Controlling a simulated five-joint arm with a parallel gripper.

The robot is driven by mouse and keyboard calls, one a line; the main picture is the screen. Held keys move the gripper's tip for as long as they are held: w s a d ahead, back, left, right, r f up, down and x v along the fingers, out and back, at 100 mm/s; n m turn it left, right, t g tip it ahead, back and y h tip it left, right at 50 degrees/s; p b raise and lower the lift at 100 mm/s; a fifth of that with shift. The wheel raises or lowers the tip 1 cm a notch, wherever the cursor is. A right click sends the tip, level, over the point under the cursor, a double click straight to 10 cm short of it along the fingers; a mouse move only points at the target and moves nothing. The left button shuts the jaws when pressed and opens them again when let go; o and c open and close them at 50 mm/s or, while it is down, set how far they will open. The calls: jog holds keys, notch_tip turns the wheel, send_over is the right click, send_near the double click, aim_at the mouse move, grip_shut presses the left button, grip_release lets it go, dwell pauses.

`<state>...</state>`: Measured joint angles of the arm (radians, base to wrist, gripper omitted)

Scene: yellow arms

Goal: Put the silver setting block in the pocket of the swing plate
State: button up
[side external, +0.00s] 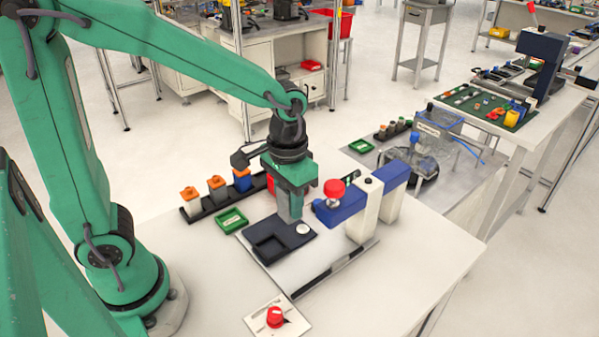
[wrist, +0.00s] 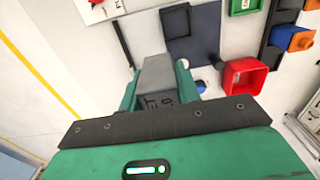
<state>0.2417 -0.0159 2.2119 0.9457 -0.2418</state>
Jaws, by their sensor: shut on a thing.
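My gripper (side external: 290,185) is shut on the silver setting block (side external: 290,209), which hangs upright below the jaws. In the wrist view, the block (wrist: 157,75) sits between the green fingers of my gripper (wrist: 158,88), and dark markings show on its near face. The dark swing plate (side external: 293,241) lies on the bench below. Its square pocket (side external: 268,248) looks empty and is at the plate's left front in the side view. The block is over the back part of the plate, beside the pocket. The pocket (wrist: 175,21) also shows in the wrist view, beyond the block.
A blue and white fixture with a red knob (side external: 334,188) stands right of the block. A green tray (side external: 231,221) and a black rack (side external: 204,209) with several capped blocks lie left. A red bin (wrist: 241,77) is close by. A red button (side external: 275,317) is in front.

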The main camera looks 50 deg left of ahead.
jog(key=s+d, duration=0.5)
jog(key=s, duration=0.4)
jog(key=shift+s+f, duration=0.3)
jog(key=shift+f, duration=0.05)
jog(key=w+a+f, duration=0.2)
jog(key=a, duration=0.1)
jog(key=w+a+f, duration=0.2)
jog(key=w+a, duration=0.1)
jog(key=w+a+f, duration=0.2)
jog(key=a+f, duration=0.1)
jog(key=shift+w, duration=0.15)
jog(key=shift+f, duration=0.1)
jog(key=shift+f, duration=1.9)
jog(key=shift+f, duration=0.15)
